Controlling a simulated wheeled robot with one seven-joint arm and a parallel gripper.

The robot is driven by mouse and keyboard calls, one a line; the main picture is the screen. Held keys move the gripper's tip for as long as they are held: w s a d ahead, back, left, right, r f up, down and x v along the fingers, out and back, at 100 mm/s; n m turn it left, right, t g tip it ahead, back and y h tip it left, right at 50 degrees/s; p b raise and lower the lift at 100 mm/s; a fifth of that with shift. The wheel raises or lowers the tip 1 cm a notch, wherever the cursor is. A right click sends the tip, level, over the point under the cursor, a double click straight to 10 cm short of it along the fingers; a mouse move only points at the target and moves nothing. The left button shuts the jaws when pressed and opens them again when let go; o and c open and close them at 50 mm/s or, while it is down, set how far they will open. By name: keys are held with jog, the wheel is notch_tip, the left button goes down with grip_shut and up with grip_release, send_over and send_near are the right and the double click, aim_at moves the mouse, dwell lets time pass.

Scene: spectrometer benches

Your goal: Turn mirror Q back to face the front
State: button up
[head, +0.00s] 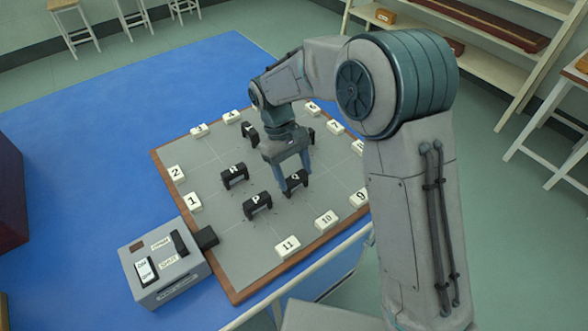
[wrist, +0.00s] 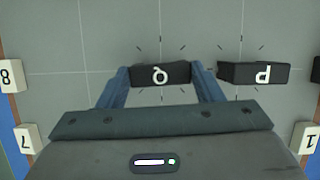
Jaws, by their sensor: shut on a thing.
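Mirror Q (head: 299,178) is a small black block with a white letter Q on top, standing on the grey board (head: 222,217). My gripper (head: 292,184) points down over it, its blue fingers shut on the block's two ends. In the wrist view, mirror Q (wrist: 162,75) sits between the fingertips (wrist: 161,82), with its letter upside down. There its long side runs nearly in line with mirror P (wrist: 253,73), which stands close to the right finger. The fingers hide Q's ends.
Mirror P (head: 257,205) and mirror R (head: 234,175) stand nearby, with another black block (head: 250,132) behind. White numbered blocks, such as 11 (head: 288,246) and 2 (head: 176,173), line the board's edges. A grey switch box (head: 163,265) stands at the front left corner.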

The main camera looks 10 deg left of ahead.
jog(key=shift+m, duration=0.4)
jog(key=o, duration=1)
jog(key=shift+r, duration=0.1)
jog(key=v, duration=1.3)
jog(key=shift+w+r+p, duration=0.15)
jog(key=shift+r+p, duration=0.15)
